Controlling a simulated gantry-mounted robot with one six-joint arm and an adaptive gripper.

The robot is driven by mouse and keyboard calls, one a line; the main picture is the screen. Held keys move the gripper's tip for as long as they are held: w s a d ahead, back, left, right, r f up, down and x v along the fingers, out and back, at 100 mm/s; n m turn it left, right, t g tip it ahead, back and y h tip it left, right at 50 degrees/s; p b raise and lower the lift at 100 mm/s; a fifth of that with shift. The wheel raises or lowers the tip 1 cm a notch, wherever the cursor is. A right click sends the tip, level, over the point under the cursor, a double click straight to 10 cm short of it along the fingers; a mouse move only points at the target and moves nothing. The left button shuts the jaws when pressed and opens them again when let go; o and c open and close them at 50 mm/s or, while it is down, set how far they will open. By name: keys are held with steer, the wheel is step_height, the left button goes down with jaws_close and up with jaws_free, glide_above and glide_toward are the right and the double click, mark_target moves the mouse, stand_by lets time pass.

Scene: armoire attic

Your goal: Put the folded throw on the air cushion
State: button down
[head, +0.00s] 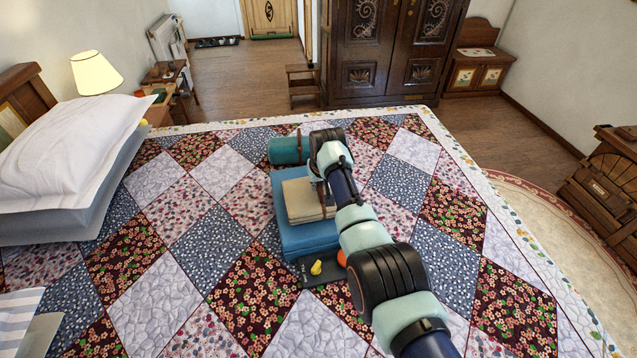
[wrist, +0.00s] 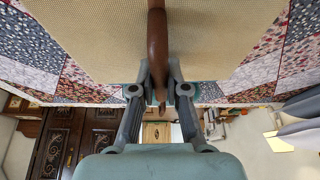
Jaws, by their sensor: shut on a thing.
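The folded throw (head: 303,200) is a flat beige bundle with a brown strap or handle. In the head view it appears over the top of the blue block-like cushion (head: 306,238), which I take to be the air cushion; I cannot tell whether the two touch. My gripper (head: 323,190) is at the throw's right side, partly hidden by my arm. In the wrist view the beige throw (wrist: 90,40) fills the top middle, and the brown handle (wrist: 157,45) runs between the fingers of my gripper (wrist: 158,68), which are shut on it.
A teal roll (head: 287,150) lies on the quilt behind the cushion. A dark tray (head: 318,280) with a yellow item (head: 316,267) and an orange item (head: 342,258) lies in front. White pillows (head: 65,160) are at left. The quilt (head: 170,260) between is clear.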

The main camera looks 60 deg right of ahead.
steer(key=shift+f, duration=0.1)
steer(key=c, duration=1.2)
jaws_free()
steer(key=shift+a+r+p, duration=0.1)
steer(key=shift+r+p, duration=0.2)
steer(key=shift+r, duration=0.35)
steer(key=p+v, duration=0.1)
steer(key=v, duration=1)
steer(key=shift+s, duration=0.1)
